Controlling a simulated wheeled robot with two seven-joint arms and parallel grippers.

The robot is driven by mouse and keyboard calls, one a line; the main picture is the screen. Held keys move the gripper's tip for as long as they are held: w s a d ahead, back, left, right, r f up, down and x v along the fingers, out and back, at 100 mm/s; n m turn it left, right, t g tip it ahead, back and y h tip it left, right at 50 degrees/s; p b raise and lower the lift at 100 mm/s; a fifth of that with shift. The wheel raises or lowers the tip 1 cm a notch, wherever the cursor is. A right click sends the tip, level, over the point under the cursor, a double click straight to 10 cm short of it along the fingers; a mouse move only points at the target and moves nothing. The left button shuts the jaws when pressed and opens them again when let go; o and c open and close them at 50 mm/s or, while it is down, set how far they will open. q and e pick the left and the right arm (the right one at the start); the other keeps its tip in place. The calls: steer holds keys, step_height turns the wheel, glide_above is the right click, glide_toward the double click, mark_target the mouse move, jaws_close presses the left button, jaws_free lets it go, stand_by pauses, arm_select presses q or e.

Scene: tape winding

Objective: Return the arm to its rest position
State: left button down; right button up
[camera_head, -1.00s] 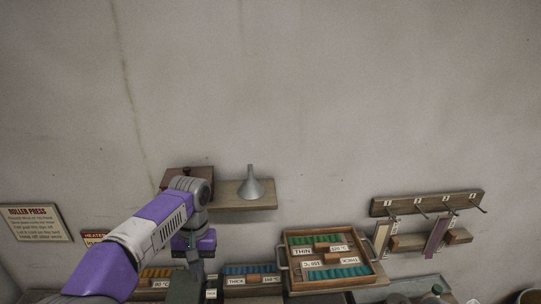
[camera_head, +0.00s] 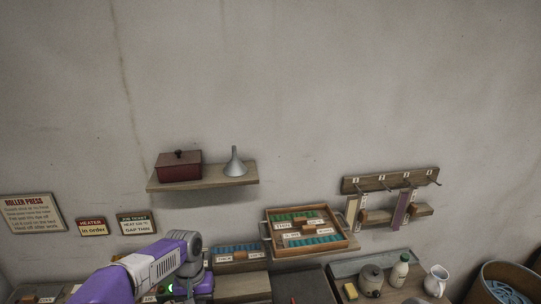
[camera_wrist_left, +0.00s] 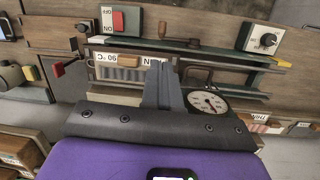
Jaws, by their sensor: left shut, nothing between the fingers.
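My left arm (camera_head: 150,268), purple and grey, comes in at the bottom left of the head view. Its fingers are not clear there. In the left wrist view my left gripper (camera_wrist_left: 162,85) has its two grey fingers together, with nothing seen between them. The fingers point at a machine panel with a red switch (camera_wrist_left: 119,20), a round dial gauge (camera_wrist_left: 207,103) and a 90 °C label (camera_wrist_left: 118,59). I cannot tell whether they touch it. My right gripper is in neither view.
A wall shelf (camera_head: 215,184) holds a red box (camera_head: 180,166) and a funnel (camera_head: 235,163). A wooden tray (camera_head: 351,240) of coloured strips, a hook rack (camera_head: 390,180), a jar (camera_head: 371,279), a bottle (camera_head: 399,270) and a white jug (camera_head: 436,280) are to the right.

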arm_select(q)
steer(key=s+d+f+h+b, duration=0.1)
steer(key=s+d+f+b, duration=0.15)
steer(key=f, duration=0.65)
steer(key=s+d+f+h+b, duration=0.1)
steer(key=s+d+f, duration=0.15)
steer(key=f, duration=0.65)
steer(key=s+d+f+b, duration=0.1)
steer(key=s+f+b, duration=0.15)
steer(key=f, duration=0.55)
steer(key=s+d+f+n+t+h+b, duration=0.1)
steer(key=s+d+f+t+b, duration=0.1)
steer(key=s+f, duration=1.1)
steer(key=shift+s+d+n+b, duration=0.4)
steer(key=shift+s+b, duration=0.15)
steer(key=shift+b, duration=0.1)
